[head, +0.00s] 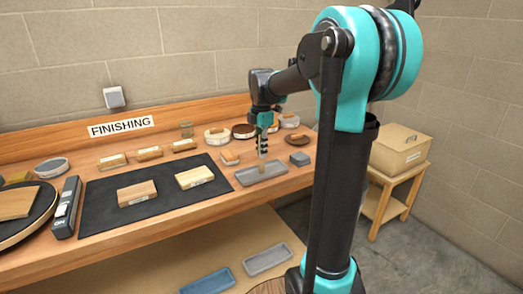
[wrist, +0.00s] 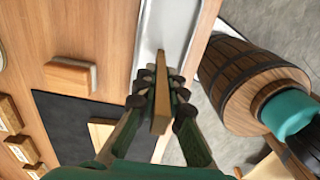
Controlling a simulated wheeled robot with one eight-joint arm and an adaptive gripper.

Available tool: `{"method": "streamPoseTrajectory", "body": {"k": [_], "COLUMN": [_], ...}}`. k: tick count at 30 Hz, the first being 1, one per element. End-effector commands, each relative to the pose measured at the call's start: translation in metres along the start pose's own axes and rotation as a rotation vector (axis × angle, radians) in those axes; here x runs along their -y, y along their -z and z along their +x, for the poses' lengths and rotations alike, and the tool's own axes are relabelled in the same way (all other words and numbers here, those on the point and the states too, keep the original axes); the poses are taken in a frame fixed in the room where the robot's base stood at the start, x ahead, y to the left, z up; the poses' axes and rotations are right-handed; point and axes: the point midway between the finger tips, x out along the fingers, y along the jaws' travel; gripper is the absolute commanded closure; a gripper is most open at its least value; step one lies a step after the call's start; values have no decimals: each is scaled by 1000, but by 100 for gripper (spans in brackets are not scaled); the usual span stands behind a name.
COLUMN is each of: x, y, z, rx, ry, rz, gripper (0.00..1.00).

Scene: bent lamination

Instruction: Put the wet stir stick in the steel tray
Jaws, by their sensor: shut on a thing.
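My gripper (head: 262,150) is shut on a slim wooden stir stick (wrist: 161,85). In the head view the stick (head: 262,166) points down from the fingers over the grey steel tray (head: 245,179). The tray lies near the front edge of the bench, right of the dark mat. In the wrist view the stick is between the dark fingers, and the pale tray (wrist: 150,30) lies beyond and beneath it. I cannot tell whether the stick's lower end touches the tray floor. Wetness on the stick is too small to make out.
A dark mat (head: 100,217) with wooden blocks lies left of the tray. A small wooden block (head: 230,158) sits just behind the tray. Round containers stand behind.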

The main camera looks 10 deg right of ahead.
Motion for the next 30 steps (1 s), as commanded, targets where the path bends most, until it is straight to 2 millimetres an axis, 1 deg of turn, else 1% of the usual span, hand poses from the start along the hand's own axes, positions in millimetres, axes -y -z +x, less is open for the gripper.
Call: {"method": "streamPoseTrajectory", "body": {"k": [7,8,12,20,23,26,29,30], "x": [0,0,0,0,0,0,0,0], "y": [0,0,0,0,0,0,0,0], "z": [3,2,2,2,-2,-12,-29,-38], "rx": [0,0,0,0,0,0,0,0], "ry": [0,0,0,0,0,0,0,0], "rz": [0,0,0,0,0,0,0,0], "gripper": [100,87,70,70,70,70,70,70]}}
